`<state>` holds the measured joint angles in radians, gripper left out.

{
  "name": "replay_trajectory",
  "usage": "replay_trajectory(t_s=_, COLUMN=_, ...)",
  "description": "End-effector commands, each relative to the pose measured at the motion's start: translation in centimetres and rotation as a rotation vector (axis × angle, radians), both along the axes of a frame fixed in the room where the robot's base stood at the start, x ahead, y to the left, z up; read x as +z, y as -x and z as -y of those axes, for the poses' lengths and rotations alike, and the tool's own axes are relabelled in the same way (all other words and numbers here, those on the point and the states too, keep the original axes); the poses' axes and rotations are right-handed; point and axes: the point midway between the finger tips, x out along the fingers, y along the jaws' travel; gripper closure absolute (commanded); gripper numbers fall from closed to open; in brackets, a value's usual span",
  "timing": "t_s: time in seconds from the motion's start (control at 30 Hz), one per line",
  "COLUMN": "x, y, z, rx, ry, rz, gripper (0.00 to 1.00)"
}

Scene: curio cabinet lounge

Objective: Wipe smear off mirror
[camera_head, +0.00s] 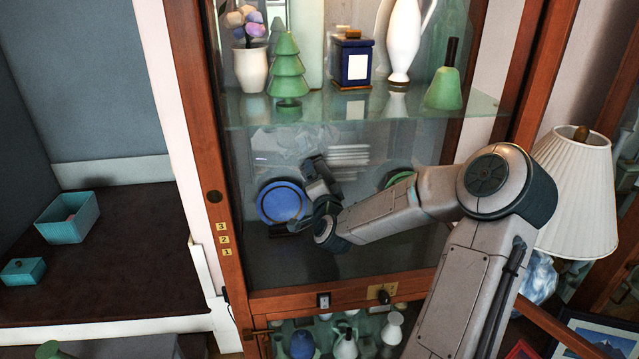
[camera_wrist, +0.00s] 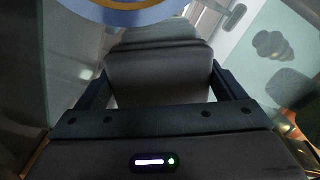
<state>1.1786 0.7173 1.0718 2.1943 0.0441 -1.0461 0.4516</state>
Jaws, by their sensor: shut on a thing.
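The cabinet's back panel (camera_head: 370,225) looks mirror-like. A faint whitish patch (camera_head: 285,143) shows on it under the glass shelf; I cannot tell whether it is the smear or a reflection. My gripper (camera_head: 314,168) is inside the lower bay, pointing up beside the blue plate. In the wrist view my gripper (camera_wrist: 160,48) is shut on a pale grey-green thing (camera_wrist: 155,36), mostly hidden behind the dark jaws. Whether it is a cloth or pad, and whether it touches the panel, I cannot tell.
The blue plate (camera_head: 281,203) stands close left of my gripper; its rim also shows in the wrist view (camera_wrist: 125,14). A green plate (camera_head: 396,178) is partly behind my arm. The glass shelf (camera_head: 300,112) above holds a green tree, dark box and white pitcher. A lamp (camera_head: 575,190) stands right.

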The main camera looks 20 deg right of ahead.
Motion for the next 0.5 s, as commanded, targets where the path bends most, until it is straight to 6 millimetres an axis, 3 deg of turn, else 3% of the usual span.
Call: replay_trajectory(t_s=0.5, x=0.00, y=-0.67, z=0.20, rx=0.000, ry=0.000, rz=0.001, gripper=0.46)
